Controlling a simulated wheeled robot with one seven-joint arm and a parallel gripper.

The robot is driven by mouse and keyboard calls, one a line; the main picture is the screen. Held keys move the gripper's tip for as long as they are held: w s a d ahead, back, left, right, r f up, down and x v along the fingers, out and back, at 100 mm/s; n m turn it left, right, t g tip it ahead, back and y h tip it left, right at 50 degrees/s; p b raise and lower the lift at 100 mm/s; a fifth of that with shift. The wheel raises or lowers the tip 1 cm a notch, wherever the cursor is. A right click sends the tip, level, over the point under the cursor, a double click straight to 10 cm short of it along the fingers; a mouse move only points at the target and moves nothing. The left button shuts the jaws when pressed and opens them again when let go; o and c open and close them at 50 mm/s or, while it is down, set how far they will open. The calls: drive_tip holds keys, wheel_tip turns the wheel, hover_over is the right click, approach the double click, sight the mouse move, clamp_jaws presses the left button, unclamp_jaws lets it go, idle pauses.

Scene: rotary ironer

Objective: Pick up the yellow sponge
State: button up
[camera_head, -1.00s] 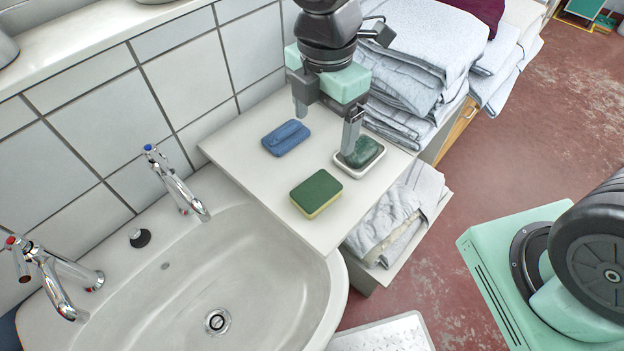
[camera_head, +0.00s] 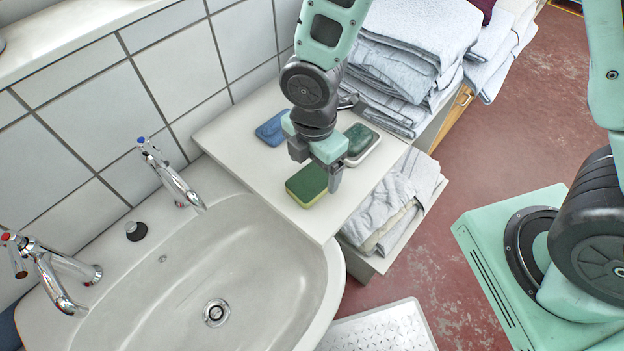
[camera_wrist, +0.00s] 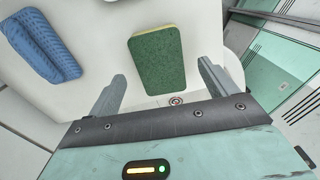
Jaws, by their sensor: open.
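The yellow sponge (camera_head: 306,186) has a green scouring top and a yellow body. It lies flat on the white shelf beside the sink, green side up. In the wrist view the sponge (camera_wrist: 157,62) sits ahead of the fingers, roughly centred between them. My gripper (camera_head: 315,170) is open and empty, just above and behind the sponge in the head view. In the wrist view its fingers (camera_wrist: 164,90) stand apart to the sponge's left and right. Whether they touch the shelf cannot be told.
A blue sponge (camera_head: 271,128) and a dark green soap in a white dish (camera_head: 372,148) lie behind on the white shelf (camera_head: 240,150). The sink (camera_head: 190,265) with two taps is in front left. Folded towels (camera_head: 410,45) are stacked at the back right.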

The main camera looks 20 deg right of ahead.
sight(312, 179)
drive_tip(key=shift+a+f, duration=0.2)
drive_tip(key=shift+f, duration=1.55)
drive_tip(key=c, duration=1.1)
drive_tip(key=shift+o, duration=0.2)
drive_tip(key=shift+r, duration=0.1)
wheel_tip(312, 179, up, 10)
drive_tip(key=shift+o, duration=0.2)
